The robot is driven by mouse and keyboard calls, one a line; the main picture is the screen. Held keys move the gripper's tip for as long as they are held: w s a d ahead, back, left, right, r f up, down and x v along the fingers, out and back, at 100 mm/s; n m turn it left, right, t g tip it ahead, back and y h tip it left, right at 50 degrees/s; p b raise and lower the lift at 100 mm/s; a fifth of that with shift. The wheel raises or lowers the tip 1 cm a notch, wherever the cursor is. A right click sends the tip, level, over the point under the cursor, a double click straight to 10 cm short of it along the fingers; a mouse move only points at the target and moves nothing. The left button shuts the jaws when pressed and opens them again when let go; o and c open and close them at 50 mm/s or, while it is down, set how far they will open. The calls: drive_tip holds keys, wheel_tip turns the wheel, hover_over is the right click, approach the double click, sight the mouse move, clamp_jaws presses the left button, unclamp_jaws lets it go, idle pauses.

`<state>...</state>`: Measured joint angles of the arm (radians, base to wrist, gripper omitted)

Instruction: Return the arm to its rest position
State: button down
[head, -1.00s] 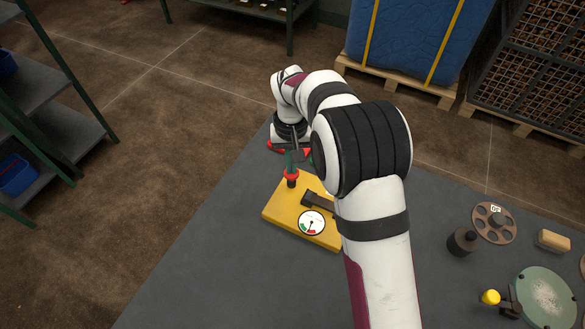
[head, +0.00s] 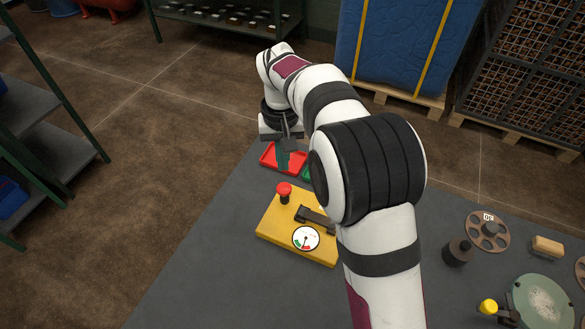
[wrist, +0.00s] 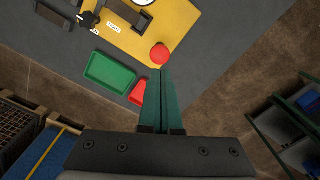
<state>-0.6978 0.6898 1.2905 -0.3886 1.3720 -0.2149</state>
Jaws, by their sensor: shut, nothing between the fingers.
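My arm reaches out over the grey table, and my gripper (head: 283,160) is at its far end. Its two green fingers are closed together and empty. In the head view they overlap a red tray (head: 268,156). In the wrist view the closed fingers (wrist: 161,90) point toward the red mushroom button (wrist: 159,54), with the red tray (wrist: 138,93) just left of them. The button (head: 284,188) stands on a yellow box (head: 268,223) with a dial gauge (head: 306,238) and a dark lever (head: 315,217). The fingers are apart from the button.
A green tray (wrist: 110,76) lies beside the red one, partly hidden by my arm in the head view. Reels, a dark weight (head: 458,252) and a round green plate (head: 543,300) sit at the right. A blue bag on a pallet stands behind; shelving stands left.

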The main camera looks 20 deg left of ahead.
drive_tip(key=s+d+r+m, duration=0.2)
drive_tip(key=d+r, duration=0.1)
drive_tip(key=d, duration=0.3)
drive_tip(key=s+d+r+m, duration=0.1)
drive_tip(key=d+r+m, duration=0.1)
drive_tip(key=d+r, duration=0.35)
drive_tip(key=s+d+m+y, duration=0.1)
drive_tip(key=s+d+m, duration=0.3)
drive_tip(key=s+d, duration=0.8)
drive_tip(key=s+d+f+m, duration=0.3)
drive_tip(key=s+d, duration=0.1)
drive_tip(key=s, duration=0.5)
drive_tip(key=shift+m+y, duration=0.3)
drive_tip(key=shift+y, duration=0.1)
